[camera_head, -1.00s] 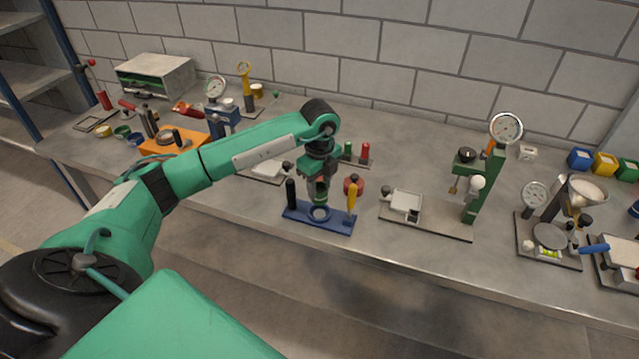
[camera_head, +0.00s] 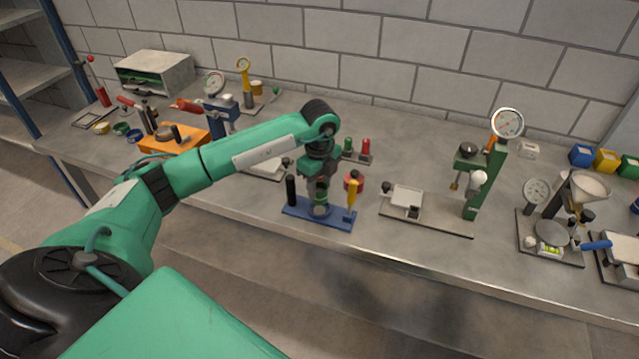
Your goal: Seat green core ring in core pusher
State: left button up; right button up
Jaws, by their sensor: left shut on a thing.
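My left gripper (camera_head: 319,190) points straight down over a blue-based fixture (camera_head: 333,220), which I take for the core pusher. The fixture has a black upright handle (camera_head: 291,190) and a yellow one (camera_head: 352,193), with the gripper between them. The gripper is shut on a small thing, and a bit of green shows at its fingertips. I take this for the green core ring; the fingers hide most of it. It is low at the fixture's round middle seat. I cannot tell whether it touches the seat. My right gripper is not in view.
A red round part (camera_head: 354,181) stands close behind the yellow handle. A plate with a white tray (camera_head: 407,197) and a green dial stand (camera_head: 484,185) are to the right. The table's front edge is close.

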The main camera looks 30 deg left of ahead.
pick_arm(q)
jog(key=shift+f, duration=0.35)
jog(key=shift+f+b, duration=0.75)
jog(key=shift+f, duration=0.15)
dwell(0.3)
jog(key=shift+f+b, duration=0.75)
jog(key=shift+f, duration=0.4)
dwell(0.6)
jog(key=o, duration=1.1)
jog(key=shift+c, duration=0.2)
jog(key=shift+r, duration=0.15)
notch_tip(320, 180, up, 14)
jog(key=b, duration=0.3)
jog(key=shift+f, duration=0.2)
